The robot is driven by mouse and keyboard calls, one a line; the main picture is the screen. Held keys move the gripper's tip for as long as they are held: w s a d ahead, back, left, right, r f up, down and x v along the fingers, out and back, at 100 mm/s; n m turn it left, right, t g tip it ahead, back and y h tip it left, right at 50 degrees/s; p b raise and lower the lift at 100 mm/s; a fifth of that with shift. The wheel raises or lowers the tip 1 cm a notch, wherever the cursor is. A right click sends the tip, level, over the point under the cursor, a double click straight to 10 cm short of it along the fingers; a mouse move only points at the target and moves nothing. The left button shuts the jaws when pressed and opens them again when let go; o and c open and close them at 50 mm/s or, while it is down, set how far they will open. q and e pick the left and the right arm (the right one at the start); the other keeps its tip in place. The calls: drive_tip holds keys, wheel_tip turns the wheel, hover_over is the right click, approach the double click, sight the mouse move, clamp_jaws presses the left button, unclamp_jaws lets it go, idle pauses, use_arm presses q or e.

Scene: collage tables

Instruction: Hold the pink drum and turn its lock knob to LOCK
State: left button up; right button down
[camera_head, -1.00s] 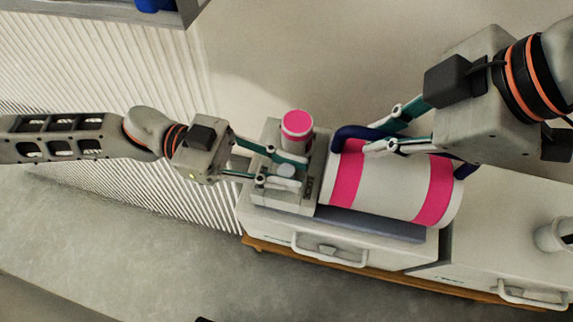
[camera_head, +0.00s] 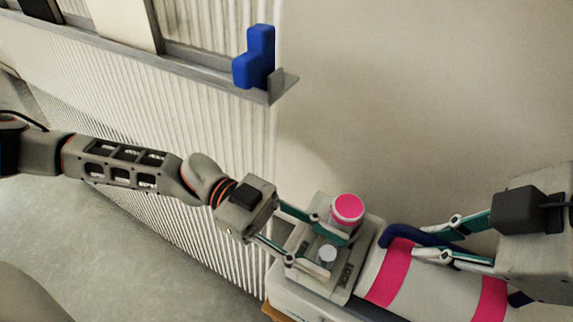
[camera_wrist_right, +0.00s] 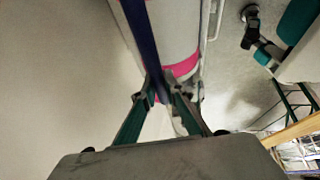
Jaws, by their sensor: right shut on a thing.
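The drum (camera_head: 428,277), white with pink bands, lies on its side at the lower right in the head view, cut off by the bottom edge. Its pink band also shows in the right wrist view (camera_wrist_right: 181,67). My right gripper (camera_head: 416,243) is shut on the drum's dark blue handle (camera_head: 398,232); the handle runs between its fingers in the wrist view. The pale round lock knob (camera_head: 328,253) sits on the grey block (camera_head: 350,290) beside the drum, near raised LOCK lettering. My left gripper (camera_head: 333,255) is open, its fingers apart on either side of the knob.
A pink-topped cylinder (camera_head: 347,209) stands on the block just behind the knob, close to my left gripper's upper finger. A shelf (camera_head: 165,62) with a blue block (camera_head: 256,57) is on the ribbed wall at upper left. The plain wall behind is clear.

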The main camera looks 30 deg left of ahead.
use_arm(q)
drive_tip(key=a, duration=1)
drive_tip(key=shift+w+a, duration=0.2)
drive_tip(key=shift+a, duration=0.2)
drive_tip(key=shift+o, duration=0.2)
drive_tip(key=d+n+t, duration=0.1)
drive_tip(key=d, duration=0.3)
drive_tip(key=d+n+t, duration=0.1)
drive_tip(key=d+t, duration=0.1)
drive_tip(key=d, duration=0.2)
drive_tip(key=d+n+t, duration=0.1)
drive_tip(key=d+t, duration=0.1)
drive_tip(key=d, duration=0.2)
drive_tip(key=shift+s+d+y, duration=0.15)
drive_tip(key=shift+s+y, duration=0.05)
drive_tip(key=shift+y, duration=0.1)
clamp_jaws()
